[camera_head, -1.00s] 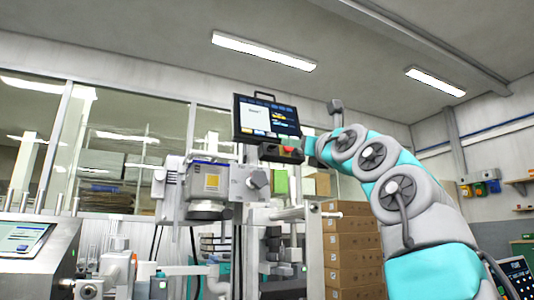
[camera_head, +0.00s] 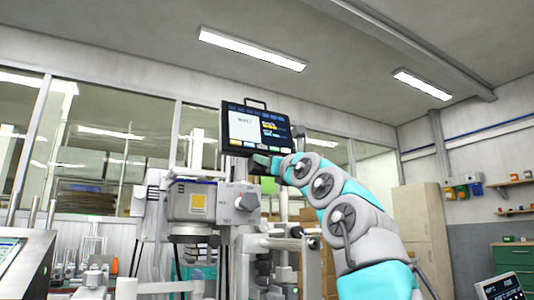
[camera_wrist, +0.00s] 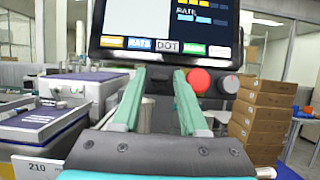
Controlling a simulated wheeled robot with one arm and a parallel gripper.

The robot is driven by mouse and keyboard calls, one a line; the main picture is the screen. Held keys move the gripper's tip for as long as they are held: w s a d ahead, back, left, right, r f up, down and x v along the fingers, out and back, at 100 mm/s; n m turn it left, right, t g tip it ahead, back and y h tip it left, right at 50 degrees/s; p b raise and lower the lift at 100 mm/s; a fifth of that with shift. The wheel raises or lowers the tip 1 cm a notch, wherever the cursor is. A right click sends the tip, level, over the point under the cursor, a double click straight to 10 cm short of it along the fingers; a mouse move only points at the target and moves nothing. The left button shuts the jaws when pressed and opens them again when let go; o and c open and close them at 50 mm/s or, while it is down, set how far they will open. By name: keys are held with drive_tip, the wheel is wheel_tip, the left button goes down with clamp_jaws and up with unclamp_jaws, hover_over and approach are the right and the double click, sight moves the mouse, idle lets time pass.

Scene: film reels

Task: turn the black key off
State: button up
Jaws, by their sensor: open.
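In the wrist view, a black control box (camera_wrist: 217,96) hangs under the display (camera_wrist: 168,22). In the head view, my gripper (camera_head: 263,160) is just below the display (camera_head: 256,129) and hides most of the box.
A grey machine (camera_head: 190,201) stands left of and below the display. Stacked cardboard boxes (camera_wrist: 260,112) stand at the right in the wrist view. A white unit with a blue-framed panel (camera_wrist: 40,118) is at the left. A beige cabinet (camera_head: 422,228) stands at the right rear.

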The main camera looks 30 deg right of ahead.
drive_tip(key=shift+w, duration=0.1)
drive_tip(key=shift+c, duration=0.4)
clamp_jaws()
drive_tip(key=shift+d+r+n+y, duration=0.1)
drive_tip(key=shift+n+y, duration=0.3)
drive_tip(key=shift+n, duration=0.1)
drive_tip(key=n+g+y+p, duration=0.1)
drive_tip(key=n+y+p, duration=0.1)
drive_tip(key=n, duration=0.1)
drive_tip(key=n+g+y+p, duration=0.1)
drive_tip(key=n+y+p, duration=0.1)
drive_tip(key=n+p, duration=0.1)
drive_tip(key=n+g+y+p, duration=0.1)
drive_tip(key=n+y+p, duration=0.1)
drive_tip(key=n, duration=0.3)
drive_tip(key=shift+d+r+y+p, duration=0.2)
drive_tip(key=shift+y+p, duration=0.1)
drive_tip(key=shift+y, duration=0.2)
drive_tip(key=shift+n+g, duration=0.4)
drive_tip(key=shift+n, duration=0.6)
